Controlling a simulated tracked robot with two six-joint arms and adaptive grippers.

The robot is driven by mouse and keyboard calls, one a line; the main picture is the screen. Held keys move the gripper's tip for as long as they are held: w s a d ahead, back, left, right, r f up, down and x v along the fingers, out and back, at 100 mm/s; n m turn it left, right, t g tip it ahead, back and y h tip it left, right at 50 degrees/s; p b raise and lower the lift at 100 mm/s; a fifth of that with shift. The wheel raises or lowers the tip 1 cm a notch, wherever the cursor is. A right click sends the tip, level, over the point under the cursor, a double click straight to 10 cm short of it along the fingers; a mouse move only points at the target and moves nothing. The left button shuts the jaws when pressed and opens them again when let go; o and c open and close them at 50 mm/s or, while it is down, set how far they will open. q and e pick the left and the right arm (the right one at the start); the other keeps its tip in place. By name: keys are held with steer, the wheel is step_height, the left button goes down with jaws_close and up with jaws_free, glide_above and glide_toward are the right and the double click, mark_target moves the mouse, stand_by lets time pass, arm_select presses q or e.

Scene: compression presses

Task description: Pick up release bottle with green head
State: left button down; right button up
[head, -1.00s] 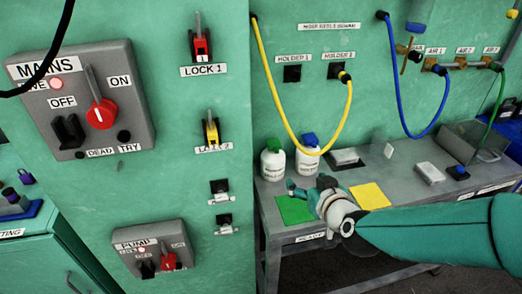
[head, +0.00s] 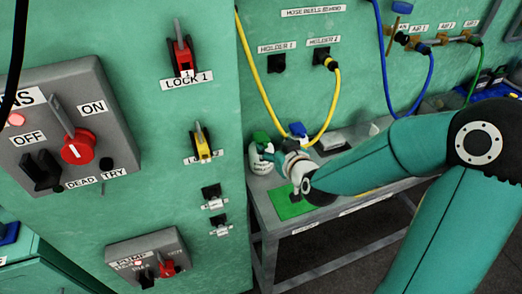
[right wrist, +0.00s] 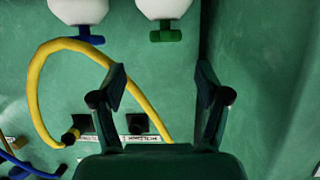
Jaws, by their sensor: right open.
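The release bottle with the green head (head: 262,138) stands on the grey bench, its white body (head: 257,162) partly hidden by my gripper. A second bottle with a blue head (head: 298,130) stands to its right, mostly hidden behind my arm. My right gripper (head: 279,155) is close beside the green-headed bottle, open and empty. In the right wrist view the picture is upside down. The green-headed bottle (right wrist: 166,35) lies ahead of the open fingers (right wrist: 160,78), between them sideways, apart from both. The blue-headed bottle (right wrist: 82,35) is left of them. My left gripper is not in view.
A green mat (head: 294,203) lies on the bench (head: 268,210) under my right arm. A yellow hose (head: 248,60) hangs on the wall behind the bottles. A wall with lockout controls, including a yellow lock (head: 202,145), stands left of the bench.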

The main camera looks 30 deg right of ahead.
mark_target(263, 137)
steer(key=p+x, duration=0.1)
steer(key=x, duration=0.6)
steer(key=shift+f, duration=0.1)
steer(key=shift+w+f+p, duration=0.15)
steer(key=shift+w+p, duration=0.25)
steer(key=shift+w, duration=0.1)
steer(key=x, duration=0.1)
steer(key=p+x, duration=0.1)
steer(key=x, duration=0.1)
steer(key=shift+w+a, duration=0.2)
steer(key=shift+w+d+f, duration=0.1)
steer(key=shift+w+f, duration=0.15)
steer(key=shift+w, duration=0.15)
